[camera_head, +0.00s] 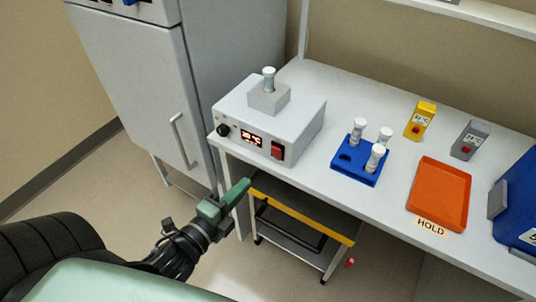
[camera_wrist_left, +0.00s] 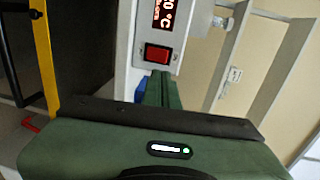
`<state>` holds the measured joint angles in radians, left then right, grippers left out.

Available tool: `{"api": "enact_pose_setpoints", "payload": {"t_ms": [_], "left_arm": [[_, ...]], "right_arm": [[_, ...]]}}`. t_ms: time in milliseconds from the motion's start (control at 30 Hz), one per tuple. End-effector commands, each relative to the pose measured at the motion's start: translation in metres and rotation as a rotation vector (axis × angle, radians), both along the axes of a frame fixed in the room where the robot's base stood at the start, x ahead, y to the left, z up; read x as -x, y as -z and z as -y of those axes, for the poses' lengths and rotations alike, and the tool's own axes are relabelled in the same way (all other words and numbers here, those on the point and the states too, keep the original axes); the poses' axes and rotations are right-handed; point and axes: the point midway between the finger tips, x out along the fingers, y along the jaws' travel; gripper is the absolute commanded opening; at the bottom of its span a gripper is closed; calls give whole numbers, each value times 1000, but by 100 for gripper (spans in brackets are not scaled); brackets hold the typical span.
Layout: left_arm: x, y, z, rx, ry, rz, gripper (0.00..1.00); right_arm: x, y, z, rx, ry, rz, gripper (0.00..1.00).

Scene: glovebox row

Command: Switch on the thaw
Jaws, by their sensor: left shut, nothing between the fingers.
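The thaw unit (camera_head: 235,110) is a white box at the left end of the bench, with a black knob, a lit red display (camera_head: 252,138) and a red rocker switch (camera_head: 278,150) on its front. A capped vial (camera_head: 269,78) stands in the block on top. In the left wrist view the red switch (camera_wrist_left: 158,53) sits below the display (camera_wrist_left: 165,14). My left gripper (camera_head: 246,184) is shut and empty, in front of and below the unit, apart from the switch. Its green fingers (camera_wrist_left: 158,90) point towards the panel. My right gripper is out of view.
A blue rack (camera_head: 345,168) with several capped vials stands right of the unit. Beyond are yellow (camera_head: 421,120) and grey (camera_head: 470,139) timers, an orange tray (camera_head: 440,192) and a blue box (camera_head: 520,210). A yellow-edged cart (camera_head: 300,218) is under the bench. A grey cabinet (camera_head: 140,90) stands left.

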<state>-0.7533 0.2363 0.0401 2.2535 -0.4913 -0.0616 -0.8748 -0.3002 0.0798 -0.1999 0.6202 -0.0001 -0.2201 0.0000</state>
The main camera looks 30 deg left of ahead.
Motion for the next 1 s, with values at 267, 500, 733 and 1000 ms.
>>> {"api": "enact_pose_setpoints", "payload": {"t_ms": [267, 500, 733, 1000], "left_arm": [[-57, 2, 4, -2, 1, 4, 0], [-100, 2, 7, -2, 0, 1, 0], [-119, 2, 10, 0, 1, 0, 0], [-121, 3, 10, 0, 1, -1, 0]], "right_arm": [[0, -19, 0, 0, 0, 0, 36], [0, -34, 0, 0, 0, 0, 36], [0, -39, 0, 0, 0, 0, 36], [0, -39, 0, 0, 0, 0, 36]]}}
